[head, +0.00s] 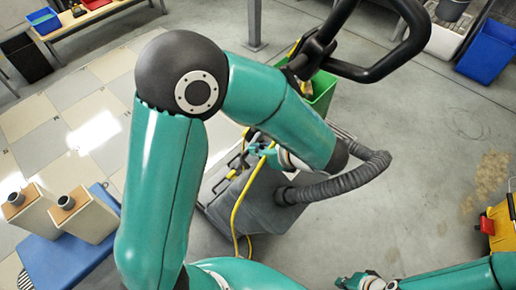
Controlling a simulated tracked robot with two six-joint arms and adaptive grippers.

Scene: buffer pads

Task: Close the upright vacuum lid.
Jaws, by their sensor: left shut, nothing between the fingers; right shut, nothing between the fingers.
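The upright vacuum (268,208) is a grey machine standing at the middle of the floor, with a ribbed grey hose (345,182) on its right side and a black loop handle (395,70) rising to the upper right. A yellow cord (240,205) hangs down its front. My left arm passes over the vacuum and hides part of it. My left gripper (256,149) is shut and empty, close to the vacuum's upper left side; contact cannot be told. The lid cannot be made out clearly. My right gripper (350,282) is shut and empty at the bottom edge, apart from the vacuum.
A blue cart (65,258) with two beige containers (85,215) stands at left. A green bin (322,92) sits behind the vacuum. A blue bin (488,52) is at the upper right, and a yellow and red object (497,225) at the right edge. Floor right of the vacuum is clear.

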